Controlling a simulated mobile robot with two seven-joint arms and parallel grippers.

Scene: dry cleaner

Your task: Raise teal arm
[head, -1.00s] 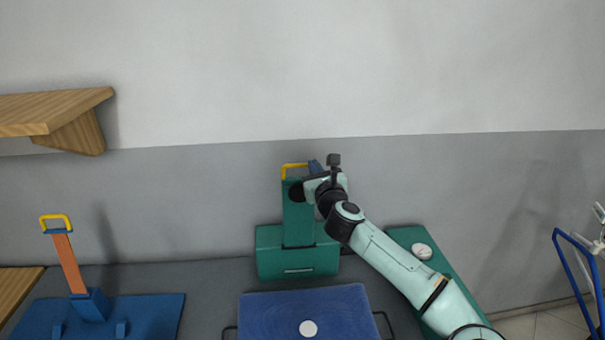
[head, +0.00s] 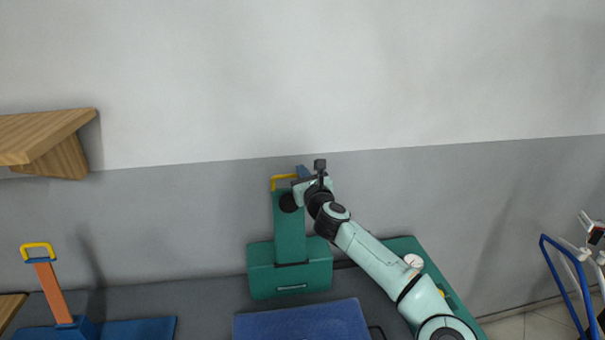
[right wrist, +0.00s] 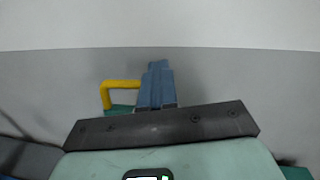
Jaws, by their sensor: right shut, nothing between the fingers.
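The teal arm (head: 289,225) stands upright on its green base box (head: 290,280) against the grey wall. A yellow handle (head: 283,179) sits at its top. My right gripper (head: 303,171) is at the top of the arm, just right of the handle, with its blue fingers shut and empty. In the right wrist view the shut fingers (right wrist: 157,85) point up, and the yellow handle (right wrist: 121,92) is close on their left. Whether they touch the handle I cannot tell. My right wrist hides part of the teal arm's upper right side. My left gripper is not in view.
An orange arm (head: 51,290) with a yellow handle leans on a blue base at the left. A blue padded board (head: 300,322) lies in front. A blue-framed cart (head: 565,275) stands at right.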

